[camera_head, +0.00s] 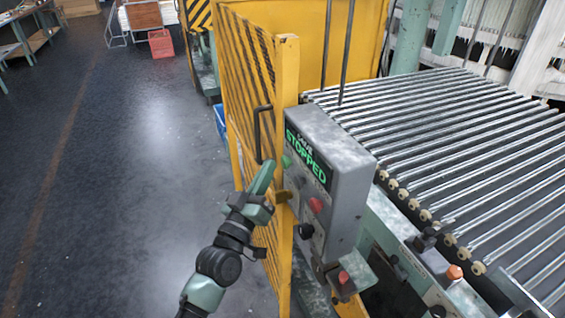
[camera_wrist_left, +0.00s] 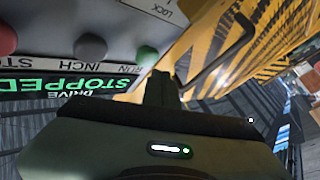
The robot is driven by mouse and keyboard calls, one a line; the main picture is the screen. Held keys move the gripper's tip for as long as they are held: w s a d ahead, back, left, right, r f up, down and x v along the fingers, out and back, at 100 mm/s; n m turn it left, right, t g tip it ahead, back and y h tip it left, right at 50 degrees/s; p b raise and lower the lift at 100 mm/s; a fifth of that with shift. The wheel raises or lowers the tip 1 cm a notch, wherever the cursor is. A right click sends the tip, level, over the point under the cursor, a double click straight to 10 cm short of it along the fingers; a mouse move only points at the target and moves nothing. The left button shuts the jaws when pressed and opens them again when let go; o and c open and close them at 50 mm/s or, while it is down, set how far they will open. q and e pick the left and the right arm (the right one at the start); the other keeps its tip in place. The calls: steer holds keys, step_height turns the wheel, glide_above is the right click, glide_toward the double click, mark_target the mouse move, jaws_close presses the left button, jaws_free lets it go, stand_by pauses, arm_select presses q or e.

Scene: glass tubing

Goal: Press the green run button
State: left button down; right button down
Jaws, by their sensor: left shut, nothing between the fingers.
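In the left wrist view, the picture is upside down and the green button (camera_wrist_left: 147,55) is above the word RUN. My left gripper (camera_head: 267,170) is shut and empty, with its tip just left of the button in the head view. In the left wrist view the shut fingers (camera_wrist_left: 161,82) point up close beside the button. A small gap shows in the head view. My right gripper is out of view.
A grey INCH button (camera_wrist_left: 90,47) and a red button (camera_wrist_left: 8,38) are beside the green one. A yellow mesh guard (camera_head: 250,90) with a dark handle (camera_head: 259,135) stands close to my left gripper. A roller conveyor (camera_head: 450,140) lies behind the box. Floor at left is clear.

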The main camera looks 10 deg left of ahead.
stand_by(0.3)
arm_select(q)
steer(key=shift+w+d, duration=0.25)
steer(key=shift+d, duration=0.1)
